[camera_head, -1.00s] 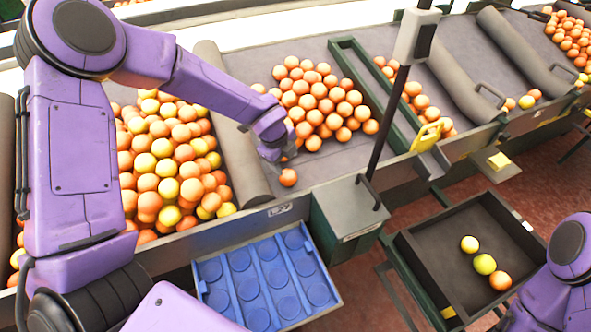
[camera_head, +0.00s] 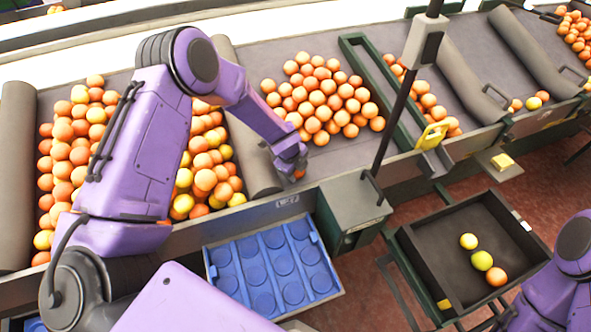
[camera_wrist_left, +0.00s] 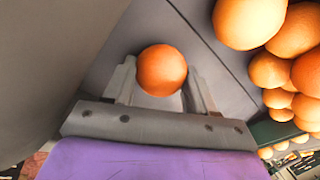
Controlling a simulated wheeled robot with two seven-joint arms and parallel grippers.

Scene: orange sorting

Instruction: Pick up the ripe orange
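A single ripe orange (camera_head: 299,174) sits near the front edge of the belt, apart from the pile. It also shows in the left wrist view as a deep orange ball (camera_wrist_left: 162,70) between the two fingers. My left gripper (camera_head: 293,168) is low over it, with one finger on each side of the fruit. I cannot tell whether the fingers press on it. The gripper hides part of the orange in the head view. My right arm (camera_head: 560,275) shows at the lower right, but its gripper is not in view.
A pile of oranges (camera_head: 322,95) lies just behind on the belt. A grey roller (camera_head: 262,178) is close to the left of the gripper. A blue tray (camera_head: 335,290) is below the belt. A dark bin (camera_head: 415,240) with several fruits is at the right. A black post (camera_head: 390,128) stands nearby.

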